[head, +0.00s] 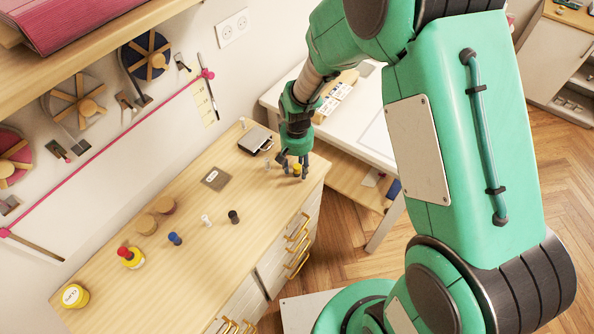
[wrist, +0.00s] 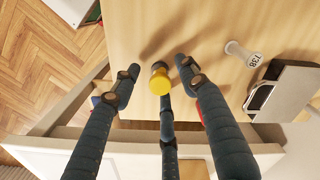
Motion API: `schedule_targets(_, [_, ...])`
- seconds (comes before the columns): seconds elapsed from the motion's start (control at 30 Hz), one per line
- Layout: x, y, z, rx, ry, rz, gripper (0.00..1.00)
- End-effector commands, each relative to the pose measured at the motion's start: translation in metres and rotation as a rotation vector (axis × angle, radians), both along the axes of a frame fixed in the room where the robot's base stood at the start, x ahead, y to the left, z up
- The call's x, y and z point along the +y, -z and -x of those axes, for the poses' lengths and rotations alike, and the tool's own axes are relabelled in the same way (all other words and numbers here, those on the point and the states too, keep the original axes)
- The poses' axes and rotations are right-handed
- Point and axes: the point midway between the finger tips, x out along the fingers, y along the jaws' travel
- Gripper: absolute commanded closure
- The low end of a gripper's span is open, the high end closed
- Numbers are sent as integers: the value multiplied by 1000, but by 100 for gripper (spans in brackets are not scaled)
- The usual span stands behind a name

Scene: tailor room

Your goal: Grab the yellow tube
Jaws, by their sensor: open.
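The yellow tube (wrist: 160,82) stands on the wooden tabletop close to its edge. In the wrist view I see its round yellow end from above. In the head view the yellow tube (head: 297,169) is a small yellow spot among my fingers. My gripper (wrist: 154,86) is open, with its dark fingers spread around the tube and one finger reaching up just below it. I see clear gaps between the tube and the two side fingers. I cannot tell whether the lower finger touches it. In the head view my gripper (head: 294,172) is low over the table's right end.
In the head view several spools and bottles, such as a blue one (head: 175,239), stand further left on the wooden table (head: 190,285). A white desk (head: 350,125) stands behind.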

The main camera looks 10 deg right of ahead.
Motion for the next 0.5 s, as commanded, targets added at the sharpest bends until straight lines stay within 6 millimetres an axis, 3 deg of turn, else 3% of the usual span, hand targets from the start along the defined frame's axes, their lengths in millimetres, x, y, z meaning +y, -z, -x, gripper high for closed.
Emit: schedule_targets(0.5, [0, 0, 0, 0, 0, 0, 59])
